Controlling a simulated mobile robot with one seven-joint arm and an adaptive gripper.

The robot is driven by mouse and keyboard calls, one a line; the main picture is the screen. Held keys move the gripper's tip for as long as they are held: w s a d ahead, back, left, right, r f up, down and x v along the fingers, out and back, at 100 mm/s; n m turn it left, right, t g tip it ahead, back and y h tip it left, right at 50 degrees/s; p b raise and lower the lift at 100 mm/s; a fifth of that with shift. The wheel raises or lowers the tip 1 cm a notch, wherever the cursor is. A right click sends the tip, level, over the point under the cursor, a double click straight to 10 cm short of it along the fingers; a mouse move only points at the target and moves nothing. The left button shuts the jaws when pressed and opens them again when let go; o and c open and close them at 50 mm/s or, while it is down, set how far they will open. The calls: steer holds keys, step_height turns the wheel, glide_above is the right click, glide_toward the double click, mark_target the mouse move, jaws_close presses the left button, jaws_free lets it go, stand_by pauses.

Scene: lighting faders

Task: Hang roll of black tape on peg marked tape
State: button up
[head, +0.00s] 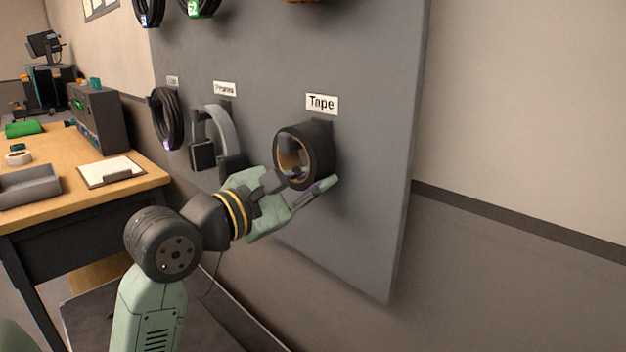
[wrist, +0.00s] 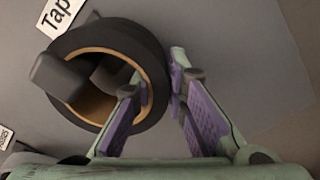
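The roll of black tape (head: 325,153) has a tan inner core and is at the grey board under the label "Tape" (head: 322,103). In the wrist view, the roll (wrist: 88,41) surrounds a dark peg (wrist: 62,77), whose square end shows in the hole. I cannot tell whether the roll rests on the peg. My gripper (head: 300,190) is at the roll's lower side. Contact at the outer finger is hard to see.
A headset (head: 217,130) and a black cable coil (head: 167,118) hang left of the roll. More coils hang above. A wooden desk (head: 70,160) with a clipboard (head: 110,171) stands at left. The board right of the roll is bare.

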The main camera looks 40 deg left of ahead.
steer(key=o, duration=0.5)
steer(key=shift+s, duration=0.1)
steer(key=s, duration=1.1)
steer(key=shift+s+a, duration=0.4)
steer(key=shift+a, duration=0.05)
